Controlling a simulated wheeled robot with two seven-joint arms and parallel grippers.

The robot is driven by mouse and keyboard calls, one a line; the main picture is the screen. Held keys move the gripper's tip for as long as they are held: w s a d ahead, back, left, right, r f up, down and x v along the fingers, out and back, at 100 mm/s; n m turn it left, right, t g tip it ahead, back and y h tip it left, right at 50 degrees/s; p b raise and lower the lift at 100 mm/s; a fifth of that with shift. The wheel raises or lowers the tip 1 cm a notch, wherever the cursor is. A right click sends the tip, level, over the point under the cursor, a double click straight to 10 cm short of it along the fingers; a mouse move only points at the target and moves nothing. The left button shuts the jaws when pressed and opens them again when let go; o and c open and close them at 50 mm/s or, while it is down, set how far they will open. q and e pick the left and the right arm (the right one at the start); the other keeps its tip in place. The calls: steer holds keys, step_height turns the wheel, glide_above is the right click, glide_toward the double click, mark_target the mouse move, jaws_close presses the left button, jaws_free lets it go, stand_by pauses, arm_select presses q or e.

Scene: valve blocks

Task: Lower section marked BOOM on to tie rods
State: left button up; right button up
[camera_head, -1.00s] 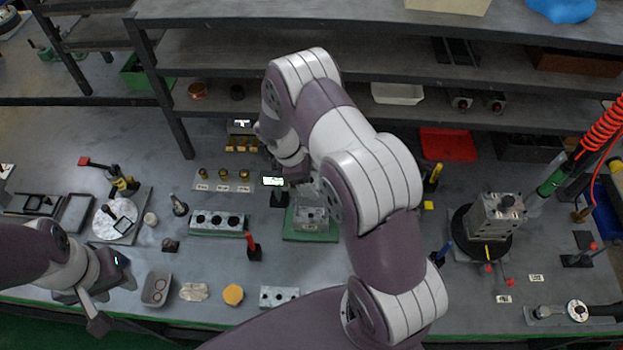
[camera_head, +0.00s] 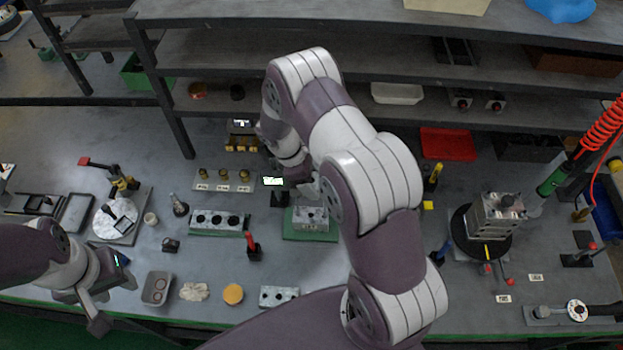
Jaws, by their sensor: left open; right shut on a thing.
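A grey metal valve section (camera_head: 311,218) sits on a green mat (camera_head: 291,236) in the middle of the bench; no BOOM lettering can be read on it. My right gripper (camera_head: 308,190) is just above and behind this section, mostly hidden by my own arm. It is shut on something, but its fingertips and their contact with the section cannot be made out. A stack of grey blocks (camera_head: 494,218) stands on a black round base (camera_head: 466,240) at the right; separate tie rods cannot be made out. My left gripper (camera_head: 108,298) is open and empty at the front left.
A block with several dark holes (camera_head: 217,222), a red-handled tool (camera_head: 253,246) and a small display (camera_head: 272,182) stand near the mat. Shelves (camera_head: 420,70) run behind.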

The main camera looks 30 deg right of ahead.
steer(key=shift+f+b, duration=3.4)
steer(key=shift+f, duration=1.05)
steer(key=o, duration=1.5)
steer(key=shift+r, duration=0.1)
steer(key=shift+w+a+r, duration=0.15)
steer(key=shift+r, duration=0.1)
steer(key=v, duration=1.2)
steer(key=shift+r, duration=0.15)
